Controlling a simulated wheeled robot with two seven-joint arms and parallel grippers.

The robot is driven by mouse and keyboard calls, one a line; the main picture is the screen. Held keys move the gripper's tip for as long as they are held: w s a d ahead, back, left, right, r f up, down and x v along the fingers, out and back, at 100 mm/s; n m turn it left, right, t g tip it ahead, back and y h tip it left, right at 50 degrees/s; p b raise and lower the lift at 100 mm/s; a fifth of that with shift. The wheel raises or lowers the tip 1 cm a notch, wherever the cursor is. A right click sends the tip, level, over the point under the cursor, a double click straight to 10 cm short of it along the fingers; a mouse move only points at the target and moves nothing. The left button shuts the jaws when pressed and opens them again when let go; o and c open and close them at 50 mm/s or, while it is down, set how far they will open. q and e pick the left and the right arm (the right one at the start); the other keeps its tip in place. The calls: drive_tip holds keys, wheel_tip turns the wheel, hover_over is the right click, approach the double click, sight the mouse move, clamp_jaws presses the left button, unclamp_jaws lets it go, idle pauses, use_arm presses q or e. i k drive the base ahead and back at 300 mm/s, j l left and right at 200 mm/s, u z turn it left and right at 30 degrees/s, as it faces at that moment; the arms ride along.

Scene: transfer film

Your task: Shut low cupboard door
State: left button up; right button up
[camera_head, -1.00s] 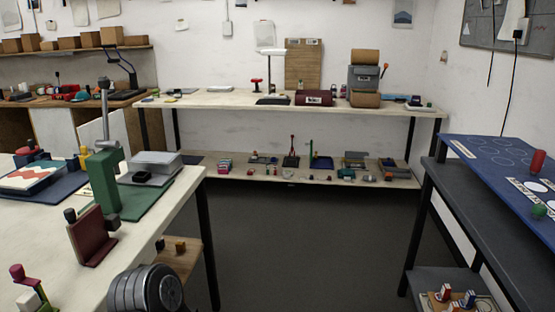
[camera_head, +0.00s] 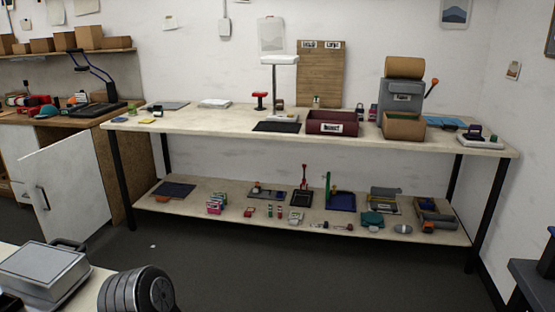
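The low cupboard door (camera_head: 66,186) is a white panel with a dark vertical handle (camera_head: 41,198), at the left under the wooden worktop. It stands open, swung out from the cupboard (camera_head: 18,155) into the room. The floor in front of it shows. Neither of my grippers is in view.
A pale table (camera_head: 30,308) with a grey metal box (camera_head: 42,272) fills the bottom left corner. A long two-level bench (camera_head: 220,118) holds many small items along the back wall. Dark floor (camera_head: 240,265) lies clear before it. A dark table (camera_head: 530,280) edges in at bottom right.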

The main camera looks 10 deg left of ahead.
sight(64, 185)
drive_tip(key=i+u, duration=0.1)
drive_tip(key=i, duration=0.65)
drive_tip(key=i+l+u, duration=0.1)
drive_tip(key=i, duration=0.6)
drive_tip(key=i+l+u, duration=0.1)
drive_tip(key=i, duration=0.65)
drive_tip(key=i+j+u, duration=0.15)
drive_tip(key=i+u, duration=0.45)
drive_tip(key=u, duration=0.25)
drive_tip(key=i+u, duration=0.4)
drive_tip(key=i+l+u, duration=0.2)
drive_tip(key=u, duration=0.25)
drive_tip(key=i+j+u, duration=0.1)
drive_tip(key=i+u, duration=0.15)
drive_tip(key=i, duration=0.2)
drive_tip(key=i+u, duration=0.25)
drive_tip(key=i, duration=0.15)
